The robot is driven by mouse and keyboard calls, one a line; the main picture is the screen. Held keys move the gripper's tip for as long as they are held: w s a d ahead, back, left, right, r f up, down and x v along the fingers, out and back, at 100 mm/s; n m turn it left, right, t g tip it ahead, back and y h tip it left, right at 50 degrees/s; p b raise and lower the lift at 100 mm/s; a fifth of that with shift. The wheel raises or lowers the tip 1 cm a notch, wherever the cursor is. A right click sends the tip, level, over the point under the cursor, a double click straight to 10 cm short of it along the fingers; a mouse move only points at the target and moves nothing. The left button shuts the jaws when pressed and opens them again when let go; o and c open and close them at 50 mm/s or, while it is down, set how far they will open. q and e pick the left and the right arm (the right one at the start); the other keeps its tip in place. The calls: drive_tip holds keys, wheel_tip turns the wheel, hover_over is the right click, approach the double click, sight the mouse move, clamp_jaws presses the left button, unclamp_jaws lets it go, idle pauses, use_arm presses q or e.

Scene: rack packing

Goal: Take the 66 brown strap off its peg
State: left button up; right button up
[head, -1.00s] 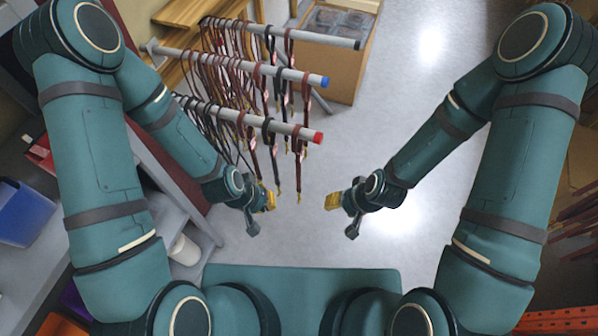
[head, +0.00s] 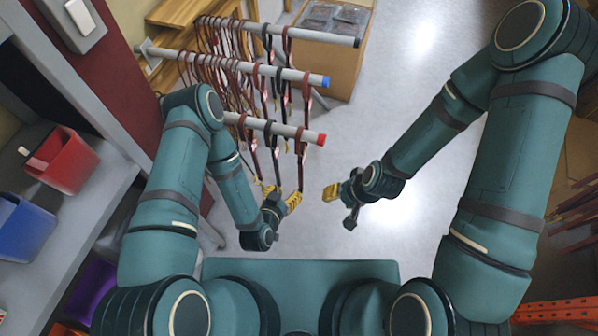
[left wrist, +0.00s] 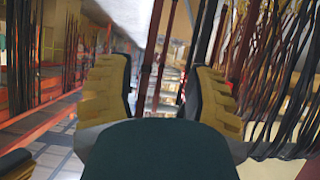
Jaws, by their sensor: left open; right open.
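Brown and black straps hang from three grey pegs. The red-tipped peg (head: 308,136) is nearest, with a brown strap (head: 301,160) closest to its tip and a dark strap (head: 272,155) further in. No number is readable, so I cannot tell which strap is 66. My left gripper (head: 280,199) is open below the red-tipped peg, at the lower ends of these straps. In the left wrist view, brown straps (left wrist: 166,45) show between its open fingers, apart from both pads. My right gripper (head: 332,191) is open and empty, to the right of the straps.
The blue-tipped peg (head: 316,80) and a dark-tipped peg (head: 345,41) stand behind, also hung with straps. A cardboard box (head: 318,58) is at the back. A shelf with red (head: 66,158) and blue (head: 22,225) bins is left.

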sight(300, 172)
use_arm(q)
drive_tip(key=shift+m+t, duration=0.3)
drive_tip(key=shift+t, duration=0.4)
drive_tip(key=shift+s+d+f+b+x, duration=0.1)
drive_tip(key=shift+d+b+x, duration=0.15)
drive_tip(key=shift+x, duration=2)
drive_tip(key=shift+s+d+f+b+x, duration=0.15)
drive_tip(key=shift+b+x, duration=0.15)
drive_tip(key=shift+x, duration=1.95)
drive_tip(key=shift+s+d+r+b+x, duration=0.1)
drive_tip(key=shift+d+b+x, duration=0.15)
drive_tip(key=shift+x, duration=1.95)
clamp_jaws()
